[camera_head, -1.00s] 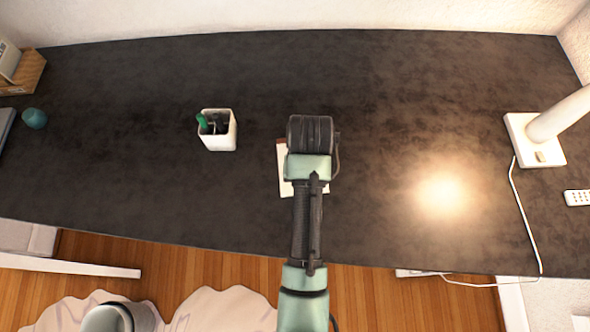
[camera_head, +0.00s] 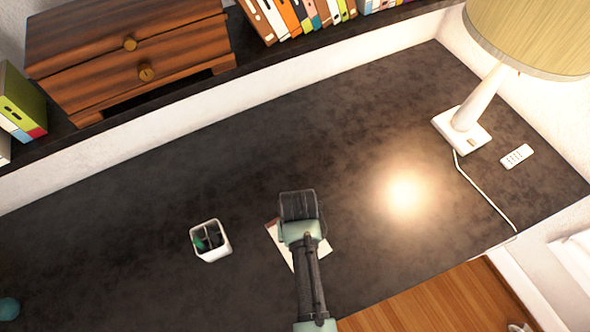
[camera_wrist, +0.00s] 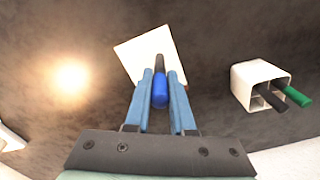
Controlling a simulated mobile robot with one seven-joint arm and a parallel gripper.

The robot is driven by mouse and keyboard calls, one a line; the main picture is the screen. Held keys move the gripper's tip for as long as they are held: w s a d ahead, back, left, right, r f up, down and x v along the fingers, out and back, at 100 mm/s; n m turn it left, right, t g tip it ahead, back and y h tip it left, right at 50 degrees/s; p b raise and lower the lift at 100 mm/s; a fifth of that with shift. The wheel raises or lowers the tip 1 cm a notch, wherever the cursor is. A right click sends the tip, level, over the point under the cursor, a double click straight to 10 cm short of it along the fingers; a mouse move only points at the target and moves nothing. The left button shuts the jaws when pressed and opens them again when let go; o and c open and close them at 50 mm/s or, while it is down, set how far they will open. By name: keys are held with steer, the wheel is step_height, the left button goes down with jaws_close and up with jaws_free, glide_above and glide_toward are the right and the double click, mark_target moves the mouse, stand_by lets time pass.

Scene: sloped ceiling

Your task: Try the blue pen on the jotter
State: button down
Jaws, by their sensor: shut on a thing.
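My gripper (camera_wrist: 161,84) is shut on the blue pen (camera_wrist: 160,92). In the wrist view the pen's blue end is near the camera and its dark shaft points away over the white jotter (camera_wrist: 133,55). I cannot tell whether the tip touches the paper. In the head view the jotter (camera_head: 324,247) lies on the dark desk, partly covered by my arm, which hides the fingers and pen there.
A white pen holder (camera_head: 222,252) stands left of the jotter; in the wrist view a green pen (camera_wrist: 297,96) and a dark pen (camera_wrist: 270,97) stick out. A lamp (camera_head: 480,100) and remote (camera_head: 517,156) are at right. A drawer unit (camera_head: 130,55) stands on the back shelf.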

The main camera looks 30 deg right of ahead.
steer(key=shift+a+p, duration=0.1)
steer(key=shift+p, duration=0.2)
steer(key=shift+w+f+b, duration=0.1)
steer(key=shift+f+b, duration=1.65)
steer(key=shift+f, duration=0.65)
